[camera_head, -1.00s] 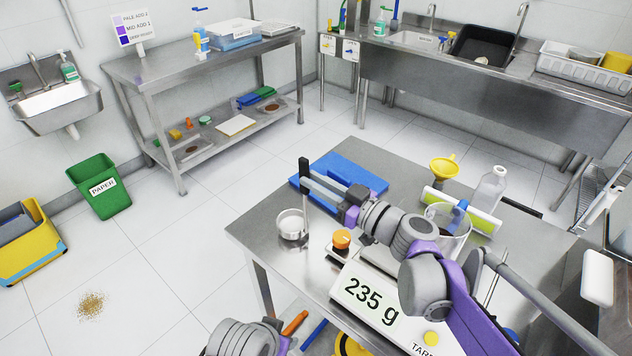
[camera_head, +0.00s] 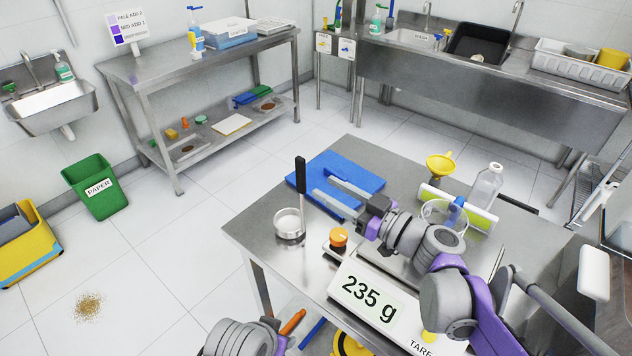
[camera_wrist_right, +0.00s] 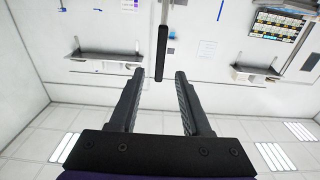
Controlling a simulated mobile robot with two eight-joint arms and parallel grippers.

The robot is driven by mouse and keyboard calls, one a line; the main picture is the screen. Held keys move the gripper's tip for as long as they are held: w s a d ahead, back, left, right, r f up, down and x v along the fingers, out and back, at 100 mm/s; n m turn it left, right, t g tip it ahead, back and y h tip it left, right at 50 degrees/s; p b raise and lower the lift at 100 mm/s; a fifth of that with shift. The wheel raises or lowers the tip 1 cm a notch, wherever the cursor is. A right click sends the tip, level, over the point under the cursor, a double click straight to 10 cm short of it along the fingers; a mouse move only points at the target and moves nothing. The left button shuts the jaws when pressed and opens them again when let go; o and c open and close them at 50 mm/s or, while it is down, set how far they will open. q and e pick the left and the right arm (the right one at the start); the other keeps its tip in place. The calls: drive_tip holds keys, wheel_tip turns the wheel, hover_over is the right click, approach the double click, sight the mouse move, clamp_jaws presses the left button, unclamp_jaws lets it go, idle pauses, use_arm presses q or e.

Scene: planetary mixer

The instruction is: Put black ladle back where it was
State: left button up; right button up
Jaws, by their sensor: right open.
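The black ladle (camera_head: 300,176) stands nearly upright, its handle pointing up from a small round metal cup (camera_head: 289,226) at the table's left edge. Whether the cup is the ladle's own bowl or a separate holder I cannot tell. My right gripper (camera_head: 322,186) is open and empty, just right of the handle, with a gap between them. In the right wrist view the black handle (camera_wrist_right: 162,53) shows beyond the open fingertips, roughly midway between them. Part of my left arm shows at the bottom of the head view, but its gripper does not.
A blue board (camera_head: 352,172) lies behind my right gripper. A scale reading 235 g (camera_head: 370,300), an orange-topped item (camera_head: 338,238), a clear container, a yellow funnel (camera_head: 440,166) and a bottle (camera_head: 487,185) crowd the table's right part. The table's left edge is close to the cup.

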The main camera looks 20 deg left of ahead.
drive_tip(key=v, duration=0.7)
